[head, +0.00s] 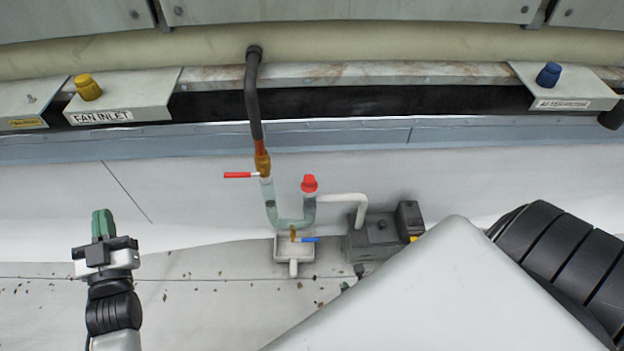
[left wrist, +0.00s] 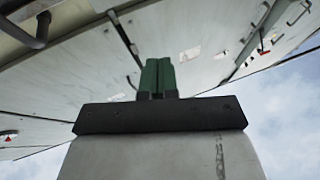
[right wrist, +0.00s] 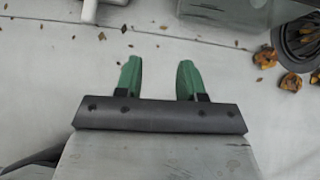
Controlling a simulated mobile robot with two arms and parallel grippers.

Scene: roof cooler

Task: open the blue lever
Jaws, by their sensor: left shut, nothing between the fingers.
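The blue lever (head: 310,240) sticks out to the right from a small brass valve (head: 293,232) under the clear U-shaped trap (head: 290,223). It lies roughly level, just above a small white tray (head: 279,254). My left gripper (head: 103,216) is shut and empty, well to the left of the lever and apart from everything; its closed green fingers fill the middle of the left wrist view (left wrist: 157,72). My right gripper (right wrist: 159,76) is open and empty over the pale floor in the right wrist view. It is hidden in the head view, and the lever does not show in the right wrist view.
A red lever (head: 238,175) sits on the pipe above the trap, with a red cap (head: 309,184) beside it. A grey pump box (head: 378,236) stands right of the tray. Dry leaves lie on the floor.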

